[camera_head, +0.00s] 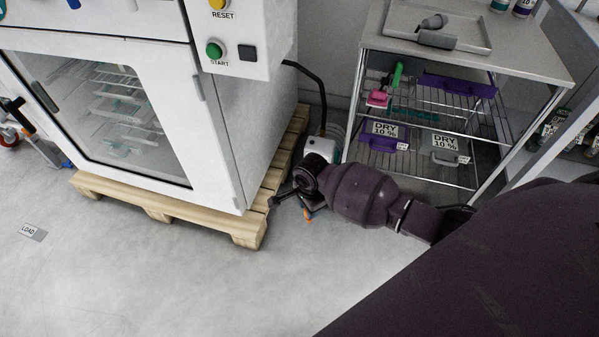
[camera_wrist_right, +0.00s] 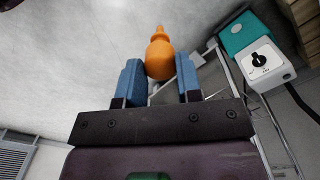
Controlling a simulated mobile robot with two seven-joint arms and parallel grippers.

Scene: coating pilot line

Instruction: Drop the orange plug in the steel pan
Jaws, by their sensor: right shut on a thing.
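The orange plug (camera_wrist_right: 160,57) is between the blue fingers of my right gripper (camera_wrist_right: 160,75) in the right wrist view, with its narrow tip pointing away from the palm. In the head view, my right gripper (camera_head: 308,207) hangs low over the floor beside the pallet, and only a small bit of the orange plug (camera_head: 308,216) shows under it. A shallow grey metal tray (camera_head: 380,35) on top of the wire rack looks like the steel pan. Grey items lie in it. My left gripper is not in view.
A white cabinet oven (camera_head: 215,130) stands on a wooden pallet (camera_head: 150,202) at left. A white and teal device with a black knob (camera_wrist_right: 264,62) is close to my right gripper. The rack's lower shelves hold purple and grey bins (camera_head: 385,133).

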